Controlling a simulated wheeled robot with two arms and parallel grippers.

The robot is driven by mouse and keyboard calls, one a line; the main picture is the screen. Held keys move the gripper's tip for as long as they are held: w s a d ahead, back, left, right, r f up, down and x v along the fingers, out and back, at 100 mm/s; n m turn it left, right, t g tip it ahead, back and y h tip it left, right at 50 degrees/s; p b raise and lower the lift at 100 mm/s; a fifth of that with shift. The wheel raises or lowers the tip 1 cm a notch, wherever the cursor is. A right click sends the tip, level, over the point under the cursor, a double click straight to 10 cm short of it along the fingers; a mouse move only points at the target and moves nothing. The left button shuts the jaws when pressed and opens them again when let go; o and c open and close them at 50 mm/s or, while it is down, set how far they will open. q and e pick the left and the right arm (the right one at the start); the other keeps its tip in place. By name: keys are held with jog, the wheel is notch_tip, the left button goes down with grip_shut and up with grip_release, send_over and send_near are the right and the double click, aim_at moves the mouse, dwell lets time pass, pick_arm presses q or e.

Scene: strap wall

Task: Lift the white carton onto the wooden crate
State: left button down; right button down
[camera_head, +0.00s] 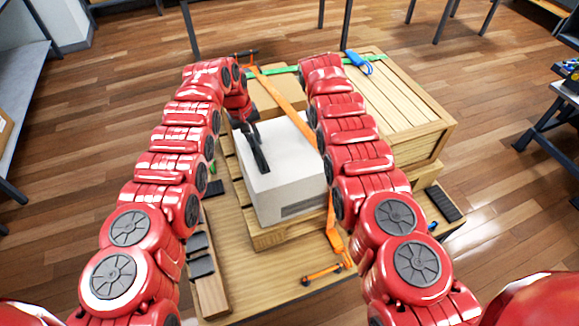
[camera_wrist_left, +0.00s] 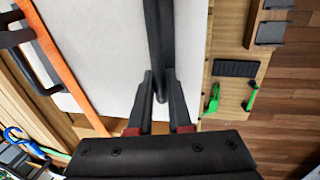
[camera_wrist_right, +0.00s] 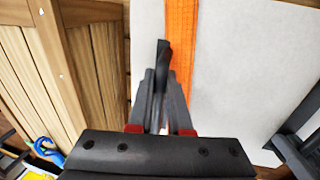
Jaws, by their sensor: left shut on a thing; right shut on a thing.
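The white carton (camera_head: 280,190) stands upright in the middle, on or just over a low wooden pallet (camera_head: 268,238). The wooden crate (camera_head: 405,100) is to its right and behind. My left gripper (camera_wrist_left: 160,88) is shut on a black handle (camera_wrist_left: 157,35) on top of the carton; that handle (camera_head: 256,148) also shows in the head view. My right gripper (camera_wrist_right: 160,80) is shut on another black handle (camera_wrist_right: 162,52) on the carton's top, beside an orange strap (camera_wrist_right: 181,30). My right arm hides that handle and gripper in the head view.
A tan carton (camera_head: 275,92) sits behind the white one. A green strap (camera_head: 285,70) and a blue buckle (camera_head: 358,62) lie at the crate's back. An orange ratchet (camera_head: 325,272) and black pads (camera_head: 200,254) lie on the tabletop. A bench stands at the right edge.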

jog(key=shift+r, duration=0.1)
dwell(0.4)
